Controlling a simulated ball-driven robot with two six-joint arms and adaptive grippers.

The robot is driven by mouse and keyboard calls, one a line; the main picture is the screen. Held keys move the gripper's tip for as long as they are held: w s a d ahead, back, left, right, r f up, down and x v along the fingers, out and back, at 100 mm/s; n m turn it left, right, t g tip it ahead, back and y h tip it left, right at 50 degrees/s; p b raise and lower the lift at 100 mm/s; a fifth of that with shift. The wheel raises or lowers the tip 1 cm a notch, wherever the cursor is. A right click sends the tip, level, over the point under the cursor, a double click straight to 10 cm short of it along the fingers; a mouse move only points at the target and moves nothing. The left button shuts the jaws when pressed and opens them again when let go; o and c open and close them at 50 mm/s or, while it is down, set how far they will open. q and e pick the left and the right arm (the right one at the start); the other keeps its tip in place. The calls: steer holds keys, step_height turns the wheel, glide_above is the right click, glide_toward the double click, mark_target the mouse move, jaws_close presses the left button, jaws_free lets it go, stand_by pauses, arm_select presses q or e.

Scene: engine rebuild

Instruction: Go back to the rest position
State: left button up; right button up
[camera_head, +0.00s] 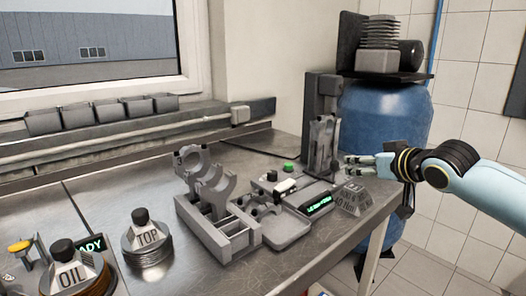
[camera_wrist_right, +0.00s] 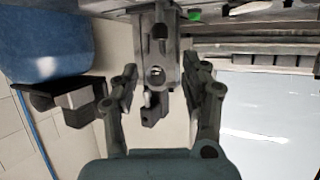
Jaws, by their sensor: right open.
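My right gripper (camera_head: 350,168) reaches in from the right of the head view, at the table's right edge. It is open, and no held object can be made out between its fingers. It points towards a grey upright fixture (camera_head: 323,100) with a grey rod-like part (camera_head: 321,145) in front of it. In the right wrist view my open right gripper (camera_wrist_right: 160,78) has its fingers either side of a grey part with a round hole (camera_wrist_right: 156,76). I cannot tell whether they touch it. My left gripper is not in view.
The metal table (camera_head: 105,205) bears a grey rack (camera_head: 215,235), a scale (camera_head: 290,225), a weight (camera_head: 352,200), and spools marked TOP (camera_head: 147,240) and OIL (camera_head: 72,272). A blue tank (camera_head: 385,120) stands behind my right gripper. Grey bins (camera_head: 90,115) line the window side.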

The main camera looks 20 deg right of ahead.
steer(key=shift+f, duration=0.1)
steer(key=s+a+f+n+g, duration=0.1)
steer(key=s+a+f+g, duration=0.3)
steer(key=s+a+f, duration=0.6)
steer(key=s+a+f+g, duration=0.1)
steer(key=s+a+g, duration=0.2)
steer(key=s, duration=0.8)
steer(key=s+a+g, duration=0.3)
steer(key=s+a, duration=0.1)
steer(key=s, duration=0.8)
step_height(320, 180, down, 27)
steer(key=d+g+b, duration=0.1)
steer(key=d+b, duration=0.2)
steer(key=s+f+g+b, duration=0.1)
steer(key=s+f+b, duration=0.1)
steer(key=s+f, duration=1.8)
steer(key=shift+d+f+b, duration=0.25)
steer(key=shift+d+b, duration=0.05)
steer(key=shift+d, duration=0.15)
